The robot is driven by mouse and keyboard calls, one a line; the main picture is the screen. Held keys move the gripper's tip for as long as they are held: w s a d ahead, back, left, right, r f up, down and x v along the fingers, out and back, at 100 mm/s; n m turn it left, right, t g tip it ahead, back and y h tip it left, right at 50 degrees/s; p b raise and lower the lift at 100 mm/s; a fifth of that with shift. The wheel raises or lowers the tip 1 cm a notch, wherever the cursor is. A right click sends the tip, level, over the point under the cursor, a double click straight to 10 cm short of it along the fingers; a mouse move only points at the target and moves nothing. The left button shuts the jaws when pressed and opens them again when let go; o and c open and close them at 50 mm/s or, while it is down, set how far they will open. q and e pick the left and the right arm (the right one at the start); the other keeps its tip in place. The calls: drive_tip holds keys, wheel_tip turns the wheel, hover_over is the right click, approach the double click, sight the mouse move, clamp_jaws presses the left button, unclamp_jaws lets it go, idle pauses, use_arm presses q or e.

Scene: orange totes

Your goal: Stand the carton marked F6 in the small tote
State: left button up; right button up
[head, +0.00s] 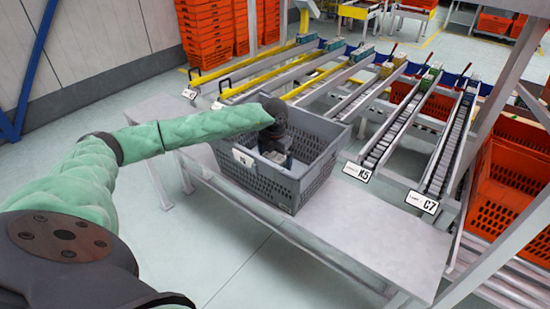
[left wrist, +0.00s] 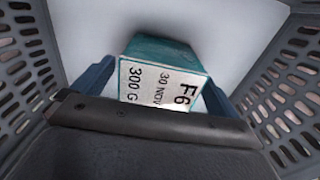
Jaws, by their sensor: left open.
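The carton marked F6 (left wrist: 160,80) is teal with a white label reading F6, 30 NOV and 300 G. It is inside the grey tote (head: 262,184), over its pale floor; whether it stands or touches the floor I cannot tell. The tote's slotted walls show on both sides in the left wrist view (left wrist: 290,85). My left gripper (head: 276,152) reaches down into the tote in the head view. Its blue fingers are apart, one each side of the carton, in the left wrist view (left wrist: 155,90). The carton is hidden in the head view. My right gripper is out of view.
The tote stands on a pale table (head: 345,235) with bare room at its right. Roller lanes (head: 400,125) with signs K5 (head: 357,172) and C7 (head: 422,202) lie behind. Orange totes (head: 505,185) stand at the right, and more are stacked (head: 207,30) at the back.

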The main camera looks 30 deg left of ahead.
use_arm(q)
drive_tip(key=shift+r, duration=0.15)
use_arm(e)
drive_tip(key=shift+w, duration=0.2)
use_arm(q)
drive_tip(key=shift+r, duration=0.45)
wheel_tip(320, 180, up, 4)
drive_tip(key=shift+r+b, duration=0.15)
drive_tip(key=shift+b, duration=0.7)
wheel_tip(320, 180, up, 7)
drive_tip(key=b, duration=0.2)
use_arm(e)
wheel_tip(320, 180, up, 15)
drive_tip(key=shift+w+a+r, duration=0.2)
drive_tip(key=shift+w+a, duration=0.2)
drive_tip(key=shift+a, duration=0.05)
